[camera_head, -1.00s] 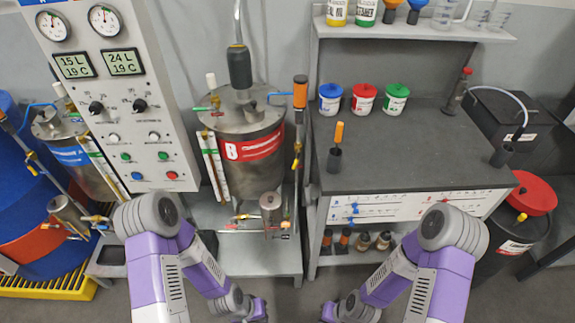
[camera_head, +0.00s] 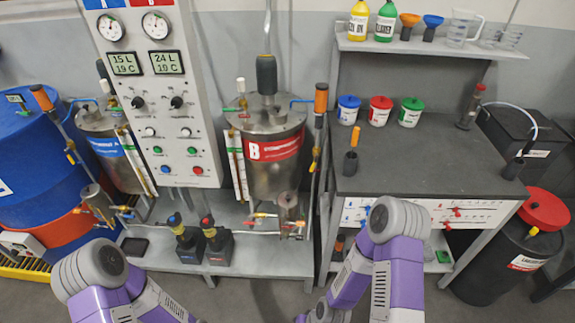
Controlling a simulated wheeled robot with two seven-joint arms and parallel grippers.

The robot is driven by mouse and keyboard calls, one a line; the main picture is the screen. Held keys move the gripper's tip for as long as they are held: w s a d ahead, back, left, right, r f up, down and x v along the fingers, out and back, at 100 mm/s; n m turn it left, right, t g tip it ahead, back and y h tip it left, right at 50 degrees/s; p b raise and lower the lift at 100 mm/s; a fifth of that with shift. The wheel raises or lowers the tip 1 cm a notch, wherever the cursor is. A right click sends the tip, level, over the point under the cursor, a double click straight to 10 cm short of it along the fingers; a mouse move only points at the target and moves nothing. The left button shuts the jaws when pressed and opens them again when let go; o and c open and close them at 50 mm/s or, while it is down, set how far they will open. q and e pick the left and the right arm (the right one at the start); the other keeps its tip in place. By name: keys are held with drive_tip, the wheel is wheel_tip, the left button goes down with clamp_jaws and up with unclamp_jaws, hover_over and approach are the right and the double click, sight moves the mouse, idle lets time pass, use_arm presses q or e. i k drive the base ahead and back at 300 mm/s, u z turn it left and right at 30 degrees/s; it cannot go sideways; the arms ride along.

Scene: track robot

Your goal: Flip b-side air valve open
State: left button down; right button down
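The B tank (camera_head: 275,178) is a steel cylinder with a red B label, standing right of the gauge panel. Small fittings sit at its lid: a green-handled one (camera_head: 231,109) at the left and a blue hose (camera_head: 302,101) at the right. Yellow and red-handled valves (camera_head: 262,215) sit on the pipes at its foot. I cannot tell which fitting is the air valve, or its position. My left gripper is out of view; only its arm shows at the lower left. My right gripper (camera_head: 301,318) is barely visible at the bottom edge, well below the tank, its fingers cut off.
The gauge panel (camera_head: 177,110) stands left of the B tank, with the blue-labelled tank (camera_head: 113,160) behind it. An orange-topped tube (camera_head: 320,98) stands close to the B tank's right side. Two black pumps (camera_head: 218,246) sit on the low shelf. A dark workbench (camera_head: 440,165) fills the right.

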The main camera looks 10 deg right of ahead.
sight(314, 164)
drive_tip(key=i, duration=0.5)
drive_tip(key=z, duration=0.7)
